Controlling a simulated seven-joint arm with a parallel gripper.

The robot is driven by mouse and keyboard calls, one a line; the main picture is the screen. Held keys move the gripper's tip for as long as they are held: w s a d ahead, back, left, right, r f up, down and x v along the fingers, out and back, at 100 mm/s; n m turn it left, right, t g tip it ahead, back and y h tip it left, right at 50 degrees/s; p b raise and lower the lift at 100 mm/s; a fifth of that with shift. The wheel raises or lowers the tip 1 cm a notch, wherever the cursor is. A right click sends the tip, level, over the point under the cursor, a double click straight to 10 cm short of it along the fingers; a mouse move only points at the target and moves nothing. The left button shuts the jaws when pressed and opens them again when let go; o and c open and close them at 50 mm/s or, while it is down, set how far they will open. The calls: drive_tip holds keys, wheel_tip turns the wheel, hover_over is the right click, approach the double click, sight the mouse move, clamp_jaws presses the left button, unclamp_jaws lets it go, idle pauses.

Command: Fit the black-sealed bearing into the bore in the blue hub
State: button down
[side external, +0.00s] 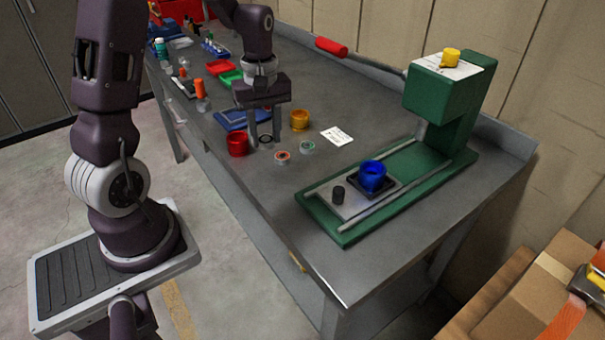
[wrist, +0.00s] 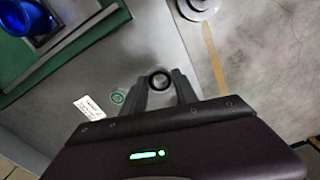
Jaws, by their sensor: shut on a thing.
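The blue hub (side external: 373,176) stands upright in a square black holder on the bed of the green press; its bore opens upward. Part of it shows at the top left of the wrist view (wrist: 30,17). My gripper (side external: 264,142) is among the small parts left of the press, fingers pointing down. In the wrist view my gripper (wrist: 161,84) is shut on the black-sealed bearing (wrist: 160,80), a ring with a bright rim between the fingertips. It is apart from the hub. Whether the bearing touches the bench cannot be told.
A white card (side external: 337,136) lies nearer the green press (side external: 440,95). A short dark cylinder (side external: 338,193) stands near the hub.

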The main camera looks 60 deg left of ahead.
drive_tip(key=w+d+m, duration=0.1)
drive_tip(key=d+m, duration=0.2)
drive_tip(key=m, duration=0.1)
drive_tip(key=w+d+f+m, duration=0.1)
drive_tip(key=d+m, duration=0.3)
drive_tip(key=m, duration=0.1)
drive_tip(key=w+d+f+m, duration=0.1)
drive_tip(key=d+m, duration=0.2)
drive_tip(key=m, duration=0.2)
drive_tip(key=shift+w+d+f, duration=0.1)
drive_tip(key=shift+w+d, duration=0.3)
drive_tip(key=shift+w+d+r+m, duration=0.1)
drive_tip(key=shift+d+r+m, duration=0.1)
drive_tip(key=shift+d+m, duration=0.3)
wheel_tip(320, 180, up, 14)
drive_tip(key=r, duration=0.1)
drive_tip(key=m, duration=0.3)
hover_over(372, 170)
drive_tip(key=f, duration=0.1)
wheel_tip(372, 170, down, 14)
drive_tip(key=shift+d+r, duration=0.1)
drive_tip(key=shift+f, duration=0.3)
